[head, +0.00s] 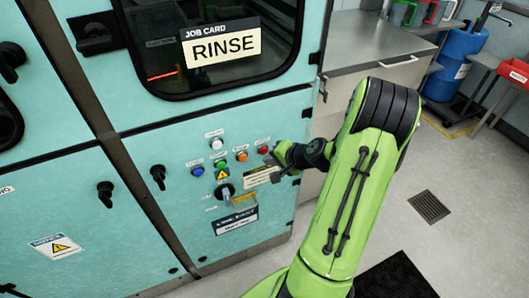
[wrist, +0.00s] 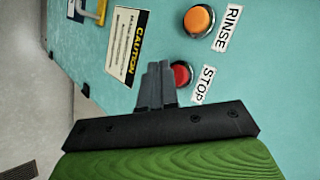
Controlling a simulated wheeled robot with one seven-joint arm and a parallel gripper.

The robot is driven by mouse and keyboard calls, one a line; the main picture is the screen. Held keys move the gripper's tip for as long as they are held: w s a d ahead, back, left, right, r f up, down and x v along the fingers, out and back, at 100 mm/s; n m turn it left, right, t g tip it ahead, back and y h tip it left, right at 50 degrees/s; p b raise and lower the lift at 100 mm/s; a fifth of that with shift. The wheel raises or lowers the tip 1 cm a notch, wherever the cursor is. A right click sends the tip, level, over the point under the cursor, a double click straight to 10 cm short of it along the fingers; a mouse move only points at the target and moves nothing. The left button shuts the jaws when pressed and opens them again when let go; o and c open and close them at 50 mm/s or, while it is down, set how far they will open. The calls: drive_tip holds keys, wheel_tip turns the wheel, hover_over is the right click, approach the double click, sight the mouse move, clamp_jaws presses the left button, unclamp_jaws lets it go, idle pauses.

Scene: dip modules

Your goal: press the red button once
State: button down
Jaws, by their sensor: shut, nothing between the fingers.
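The red button (head: 263,150) is a round button at the right end of the button group on the teal cabinet panel. In the wrist view the red button (wrist: 182,73) has a metal ring and a STOP label (wrist: 204,85); my fingertips cover part of its left side. My gripper (head: 274,161) is shut and empty, close in front of the panel beside the red button. The gripper tips (wrist: 158,66) also show in the wrist view, pointing at the panel. I cannot tell whether they touch the button or the panel.
An orange button (wrist: 199,19) labelled RINSE sits beside the red one. A CAUTION plate (wrist: 126,47) is near the fingers. A job card (head: 222,43) reads RINSE.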

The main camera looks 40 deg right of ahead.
drive_tip(key=s, duration=0.2)
drive_tip(key=s+a+b, duration=0.1)
drive_tip(key=s, duration=0.1)
drive_tip(key=shift+s+a, duration=0.2)
drive_tip(key=shift+s, duration=0.2)
idle(0.6)
